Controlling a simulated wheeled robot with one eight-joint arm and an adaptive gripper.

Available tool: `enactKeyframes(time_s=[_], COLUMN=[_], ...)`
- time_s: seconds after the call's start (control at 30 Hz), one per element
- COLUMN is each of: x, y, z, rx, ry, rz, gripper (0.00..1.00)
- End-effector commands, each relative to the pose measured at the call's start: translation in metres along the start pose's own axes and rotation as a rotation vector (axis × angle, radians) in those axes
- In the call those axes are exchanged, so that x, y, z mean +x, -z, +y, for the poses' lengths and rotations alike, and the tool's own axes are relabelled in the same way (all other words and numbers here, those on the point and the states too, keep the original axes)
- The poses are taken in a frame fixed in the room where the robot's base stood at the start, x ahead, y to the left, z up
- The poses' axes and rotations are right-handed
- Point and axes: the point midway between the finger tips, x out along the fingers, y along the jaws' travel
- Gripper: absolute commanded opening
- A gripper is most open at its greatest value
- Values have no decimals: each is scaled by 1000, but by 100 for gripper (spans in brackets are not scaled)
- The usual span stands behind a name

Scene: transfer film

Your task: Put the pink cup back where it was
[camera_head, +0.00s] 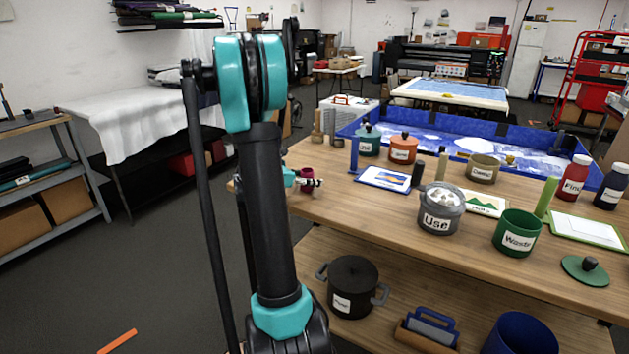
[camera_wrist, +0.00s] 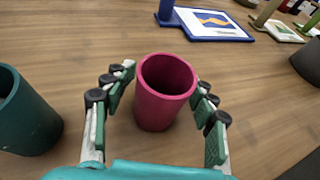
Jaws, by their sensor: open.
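The pink cup (camera_wrist: 160,104) stands upright on the wooden table (camera_wrist: 75,40) in the wrist view. My gripper (camera_wrist: 158,92) is open, with one finger on each side of the cup. A narrow gap seems to show between the cup and the left finger; whether the right finger touches it I cannot tell. In the head view the pink cup (camera_head: 307,174) is small and partly hidden by my gripper (camera_head: 312,182), at the table's left end.
A teal cup (camera_wrist: 25,112) stands left of my gripper. A blue-framed picture (camera_head: 384,179) lies behind. A grey "Use" pot (camera_head: 440,210) and green "Waste" pot (camera_head: 516,232) stand to the right. A black pot (camera_head: 352,285) is on the lower shelf.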

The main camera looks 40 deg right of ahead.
Motion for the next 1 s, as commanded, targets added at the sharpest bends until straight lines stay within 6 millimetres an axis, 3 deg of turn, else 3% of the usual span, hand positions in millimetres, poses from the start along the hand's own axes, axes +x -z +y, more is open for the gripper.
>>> enactKeyframes(time_s=[0.33, 0.67, 0.77, 1.0], x=[-72, -103, -113, -169], y=[0, 4, 20, 103], z=[1, -4, -15, -68], rx=[-1, 29, 139, 666], ry=[-4, -8, -30, -16], rz=[1, 20, 97, 491], gripper=[56, 56, 56, 56])
